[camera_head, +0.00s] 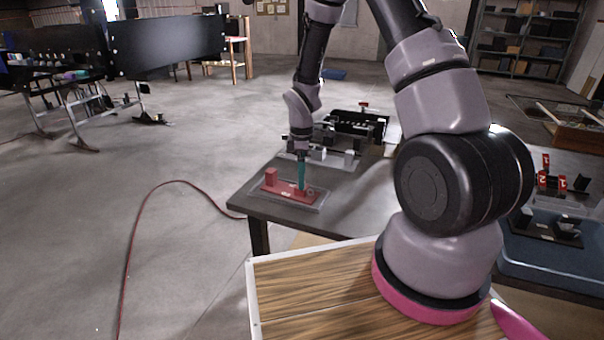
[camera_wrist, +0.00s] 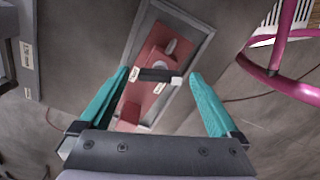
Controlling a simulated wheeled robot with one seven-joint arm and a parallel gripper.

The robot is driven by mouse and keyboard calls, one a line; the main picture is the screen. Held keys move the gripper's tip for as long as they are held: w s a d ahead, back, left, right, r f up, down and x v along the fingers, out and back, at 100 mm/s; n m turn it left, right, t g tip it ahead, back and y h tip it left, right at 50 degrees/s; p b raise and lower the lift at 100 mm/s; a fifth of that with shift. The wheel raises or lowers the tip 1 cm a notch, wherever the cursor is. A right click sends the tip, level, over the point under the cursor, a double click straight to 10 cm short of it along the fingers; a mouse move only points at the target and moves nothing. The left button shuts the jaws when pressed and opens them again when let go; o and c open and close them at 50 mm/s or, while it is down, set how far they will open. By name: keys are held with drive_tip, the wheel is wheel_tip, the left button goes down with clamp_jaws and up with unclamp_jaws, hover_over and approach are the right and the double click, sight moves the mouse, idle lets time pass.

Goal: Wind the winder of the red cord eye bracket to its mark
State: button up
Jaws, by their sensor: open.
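The red cord eye bracket (camera_head: 282,189) lies on a grey base plate (camera_head: 315,206) near the dark table's left corner. It also shows in the wrist view (camera_wrist: 158,50), between my fingers. A dark bar with a pale end (camera_wrist: 158,75), which looks like the winder's arm, crosses the bracket between my fingertips. My gripper (camera_head: 301,186) points down over the bracket's right part. In the wrist view, its teal fingers (camera_wrist: 159,74) are spread on either side of the bar, with visible gaps. I cannot make out the mark. Small pale labels (camera_wrist: 135,74) show on the bracket.
Behind the bracket stand a pale fixture (camera_head: 335,156) and a black device (camera_head: 357,125). A blue tray (camera_head: 560,262) with parts is at the right. A red cable (camera_head: 133,235) lies on the floor. The table right of the bracket is bare.

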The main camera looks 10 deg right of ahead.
drive_tip(key=c, duration=1.4)
drive_tip(key=shift+m, duration=0.3)
drive_tip(key=m, duration=0.9)
drive_tip(key=shift+m, duration=2)
